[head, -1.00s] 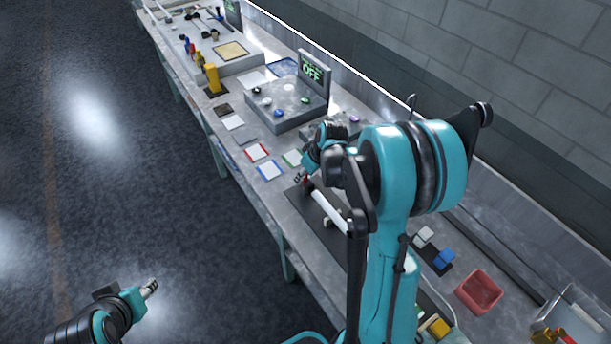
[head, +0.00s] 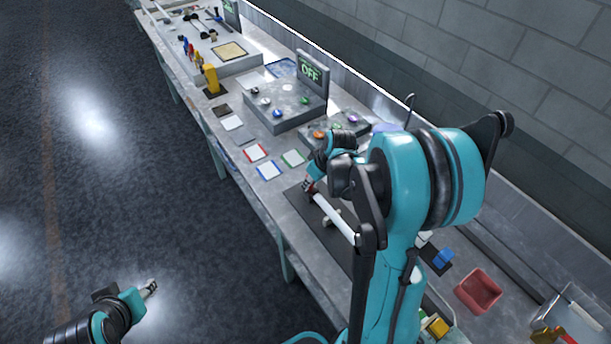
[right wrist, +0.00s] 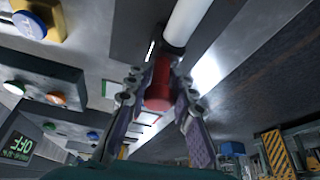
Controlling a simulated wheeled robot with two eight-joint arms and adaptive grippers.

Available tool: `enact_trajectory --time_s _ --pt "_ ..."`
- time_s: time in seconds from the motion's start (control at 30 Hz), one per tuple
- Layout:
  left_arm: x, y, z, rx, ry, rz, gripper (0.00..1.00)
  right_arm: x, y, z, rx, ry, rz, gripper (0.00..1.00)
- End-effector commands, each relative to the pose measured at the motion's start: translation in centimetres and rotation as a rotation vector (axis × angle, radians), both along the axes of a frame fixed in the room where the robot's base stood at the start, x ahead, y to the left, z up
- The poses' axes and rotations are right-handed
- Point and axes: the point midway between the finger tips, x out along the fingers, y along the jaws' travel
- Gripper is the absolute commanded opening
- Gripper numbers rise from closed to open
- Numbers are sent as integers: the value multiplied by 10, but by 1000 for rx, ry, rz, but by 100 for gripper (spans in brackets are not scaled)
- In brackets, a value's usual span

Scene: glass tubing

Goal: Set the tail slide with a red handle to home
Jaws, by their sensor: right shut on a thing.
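The tail slide's red handle (right wrist: 159,86) is between the fingers of my right gripper (right wrist: 158,90), which is shut on it. A dark collar and a white rod (right wrist: 187,22) continue from the handle in the right wrist view.
A grey box with coloured buttons (head: 284,116) and an OFF display (head: 311,71) stand further along the bench. Red-, blue- and green-edged cards lie nearby. A red tray (head: 479,291) and a blue block (head: 443,258) are at the right.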

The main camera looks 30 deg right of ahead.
Motion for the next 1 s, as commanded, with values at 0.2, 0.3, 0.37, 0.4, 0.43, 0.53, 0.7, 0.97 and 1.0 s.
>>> enact_trajectory --time_s 0.2,0.3,0.37,0.4,0.43,0.53,0.7,0.97,1.0 --pt "0 0 0 0 0 0 42 -2 0 0 0 1 0 0" --pt "0 0 0 0 0 0 42 -2 0 0 0 1 0 38" --pt "0 0 0 0 0 0 42 -2 0 0 0 1 0 38" --pt "0 0 0 0 0 0 42 -1 0 0 0 1 0 38" --pt "0 0 0 0 0 0 42 -1 0 0 0 0 0 38" --pt "0 0 0 0 0 0 42 -1 0 0 0 0 0 38" --pt "0 0 0 0 0 0 42 -3 -1 5 0 0 0 38" --pt "0 0 0 0 0 0 42 -21 -5 47 1 0 -2 38" --pt "0 0 0 0 0 0 42 -24 -6 55 1 0 -2 38"
